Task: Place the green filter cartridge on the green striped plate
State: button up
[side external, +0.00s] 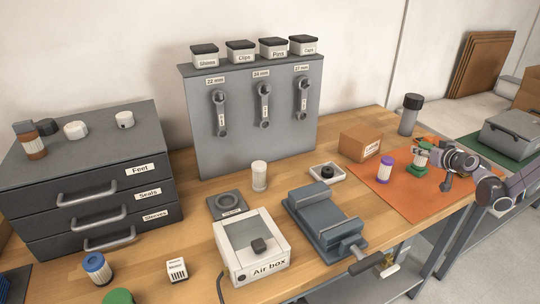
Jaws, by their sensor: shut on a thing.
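The green filter cartridge (421,160), with green ends and a pale middle, stands upright over the orange mat (402,198) at the right. My gripper (429,159) reaches in from the right and is shut on the cartridge; its fingers are small in view. I cannot tell whether the cartridge touches the mat. I cannot make out a green striped plate. A round green thing (118,296) is cut off by the bottom edge, and its kind is unclear.
A purple-topped cartridge (385,169) stands close left of the green one. A cardboard box (361,142) and dark cylinder (410,114) are behind. The vise (322,216), air box (251,247) and white tray (327,173) stand mid-bench. A blue-topped cartridge (97,269) is front left.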

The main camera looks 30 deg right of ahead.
jog(key=shift+f, duration=0.15)
jog(key=o, duration=1.2)
jog(key=shift+s+a+r, duration=0.1)
jog(key=shift+s+r, duration=0.2)
jog(key=v, duration=1.1)
jog(key=a+r+n+g+y, duration=0.1)
jog(key=a+n+y, duration=0.15)
jog(key=a, duration=0.85)
jog(key=s+a+n+g+y, duration=0.1)
jog(key=s+a+g, duration=0.1)
jog(key=s+a, duration=0.3)
jog(key=s+a+n+g+y, duration=0.1)
jog(key=s+a, duration=0.4)
jog(key=a, duration=0.5)
jog(key=shift+s+a+r+g, duration=0.25)
jog(key=shift+r+g, duration=0.15)
jog(key=shift+g, duration=0.4)
